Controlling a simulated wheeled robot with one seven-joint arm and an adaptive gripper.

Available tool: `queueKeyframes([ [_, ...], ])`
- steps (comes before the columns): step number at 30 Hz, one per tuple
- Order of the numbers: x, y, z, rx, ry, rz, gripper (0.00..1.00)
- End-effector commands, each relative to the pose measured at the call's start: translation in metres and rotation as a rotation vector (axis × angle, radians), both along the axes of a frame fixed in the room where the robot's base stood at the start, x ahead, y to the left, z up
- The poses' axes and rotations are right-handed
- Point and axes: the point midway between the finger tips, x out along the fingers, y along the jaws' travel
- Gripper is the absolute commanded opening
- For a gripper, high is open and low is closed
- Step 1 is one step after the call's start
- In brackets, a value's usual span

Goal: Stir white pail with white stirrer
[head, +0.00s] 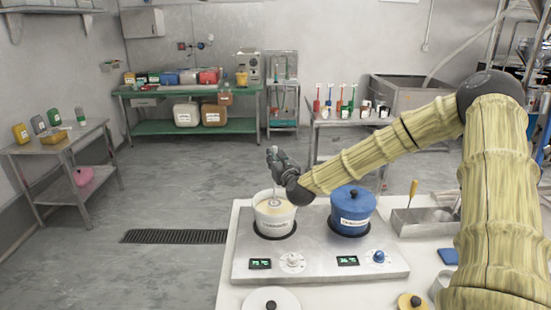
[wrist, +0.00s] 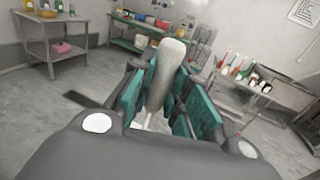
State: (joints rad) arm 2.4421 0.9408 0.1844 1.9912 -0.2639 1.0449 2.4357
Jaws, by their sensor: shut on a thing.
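The white pail (head: 276,222) stands uncovered on the left burner of the steel hotplate, with pale contents inside. My gripper (head: 275,165) is above the pail and shut on the white stirrer. The stirrer's lower shaft (head: 274,192) reaches down into the pail's contents, and its lower end is hidden there. In the wrist view, the stirrer's pale handle (wrist: 165,75) stands between the teal finger pads of my gripper (wrist: 163,100). The pail is hidden in the wrist view.
A blue lidded pot (head: 352,207) stands on the right burner of the hotplate (head: 320,245), close to the white pail. A white lid (head: 269,300) lies at the table's front edge. A metal tray (head: 430,221) is to the right.

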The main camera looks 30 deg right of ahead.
Motion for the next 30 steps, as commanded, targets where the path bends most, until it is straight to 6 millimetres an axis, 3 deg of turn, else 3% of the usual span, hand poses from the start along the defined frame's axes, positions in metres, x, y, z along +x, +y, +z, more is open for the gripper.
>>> queueKeyframes([
  [21, 0.0, 0.0, -0.056, 0.0, 0.0, 0.0, 0.0],
  [30, 0.0, 0.0, -0.069, 0.001, -0.001, 0.0, 0.0],
])
